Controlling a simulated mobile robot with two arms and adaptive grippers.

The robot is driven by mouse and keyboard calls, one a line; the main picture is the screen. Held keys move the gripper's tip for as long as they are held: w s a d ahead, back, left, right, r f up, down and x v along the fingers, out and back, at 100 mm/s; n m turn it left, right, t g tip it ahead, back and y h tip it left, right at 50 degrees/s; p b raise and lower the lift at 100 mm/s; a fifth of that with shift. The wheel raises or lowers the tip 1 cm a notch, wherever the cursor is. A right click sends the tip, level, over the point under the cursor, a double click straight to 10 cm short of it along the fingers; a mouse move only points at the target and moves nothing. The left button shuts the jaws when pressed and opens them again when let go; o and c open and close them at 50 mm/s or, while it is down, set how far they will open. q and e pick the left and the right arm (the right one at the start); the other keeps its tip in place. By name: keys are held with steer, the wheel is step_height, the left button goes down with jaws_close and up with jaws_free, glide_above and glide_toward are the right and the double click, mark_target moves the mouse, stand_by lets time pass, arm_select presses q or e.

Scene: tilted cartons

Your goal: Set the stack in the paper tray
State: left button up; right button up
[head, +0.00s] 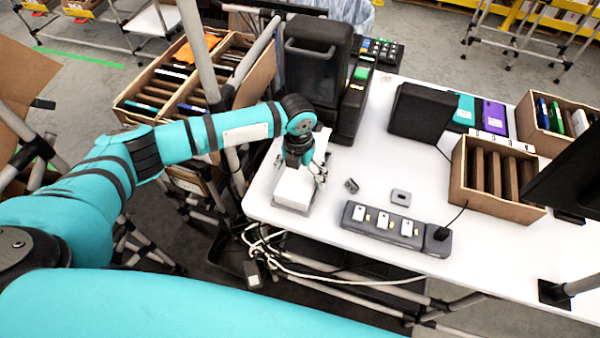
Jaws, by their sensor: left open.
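A white stack of paper (295,187) lies in the grey paper tray (279,206) at the left front corner of the white table. My left gripper (301,172) is over the stack, pointing down, with its fingers apart near the stack's sides. The gripper and wrist cover the far part of the stack. I cannot tell whether the fingers touch it. My right gripper is not in the view.
A black printer (317,62) stands behind the tray. A grey power strip (396,229), small grey pieces and a cardboard divider box (495,178) are to the right. A black monitor (565,165) edges the right side. Open cartons (190,90) are left of the table.

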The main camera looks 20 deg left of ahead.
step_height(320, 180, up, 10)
steer(key=p, duration=0.9)
stand_by(0.4)
